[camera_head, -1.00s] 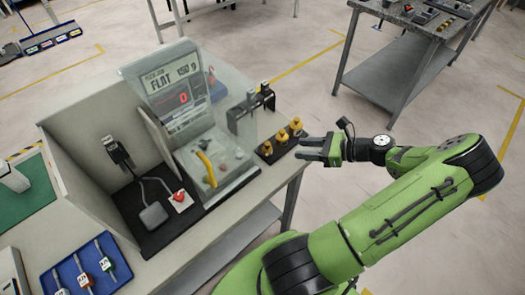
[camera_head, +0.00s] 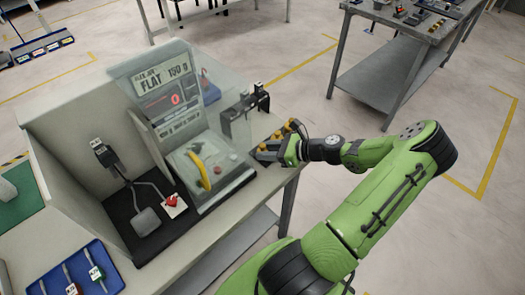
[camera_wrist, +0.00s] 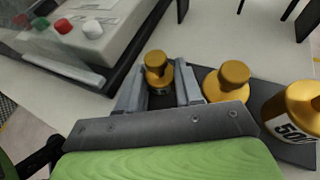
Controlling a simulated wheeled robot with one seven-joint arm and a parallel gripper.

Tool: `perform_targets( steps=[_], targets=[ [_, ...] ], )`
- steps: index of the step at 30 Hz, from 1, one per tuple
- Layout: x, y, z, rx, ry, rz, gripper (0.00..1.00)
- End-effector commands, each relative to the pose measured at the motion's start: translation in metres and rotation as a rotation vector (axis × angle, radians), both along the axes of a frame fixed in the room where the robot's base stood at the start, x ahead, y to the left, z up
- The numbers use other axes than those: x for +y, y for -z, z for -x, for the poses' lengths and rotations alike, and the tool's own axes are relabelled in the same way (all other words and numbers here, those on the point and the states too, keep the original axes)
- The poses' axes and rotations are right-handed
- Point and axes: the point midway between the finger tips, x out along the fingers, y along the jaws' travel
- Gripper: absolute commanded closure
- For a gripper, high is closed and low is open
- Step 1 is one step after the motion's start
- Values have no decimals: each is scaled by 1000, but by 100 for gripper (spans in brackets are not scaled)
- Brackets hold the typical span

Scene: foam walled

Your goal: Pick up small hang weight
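The small hang weight (camera_wrist: 158,68) is a brass knobbed piece at the left end of a row on a dark strip. In the wrist view my gripper (camera_wrist: 160,82) is open, with one finger on each side of this weight. I cannot tell whether either finger touches it. In the head view my gripper (camera_head: 266,151) is at the near end of the weight row and partly hides it. A middle-sized brass weight (camera_wrist: 226,82) stands just right of the right finger. The largest brass weight (camera_wrist: 292,110), marked with a partly visible "500", stands farther right.
A clear-walled station with a "FLAT 150 g" sign (camera_head: 164,82) stands left of the weights. A black hook stand (camera_head: 240,112) is behind them. The table edge is close to my gripper, with open floor to the right.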

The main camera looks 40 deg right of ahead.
Motion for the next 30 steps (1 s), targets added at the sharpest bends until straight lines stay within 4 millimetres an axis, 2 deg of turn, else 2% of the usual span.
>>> perform_targets(
  steps=[1,4,11,14,18,22,25,30],
  targets=[
    [0,0,0,1,0,0,85],
    [0,0,0,1,0,0,100],
    [0,-3,0,-1,1,1,100],
    [-1,-19,0,-1,0,4,100],
    [-1,-58,0,-1,0,6,100],
    [-1,-86,0,-1,1,5,100],
    [-1,-98,0,-1,0,2,100],
    [0,-101,0,-1,0,0,100]
  ],
)
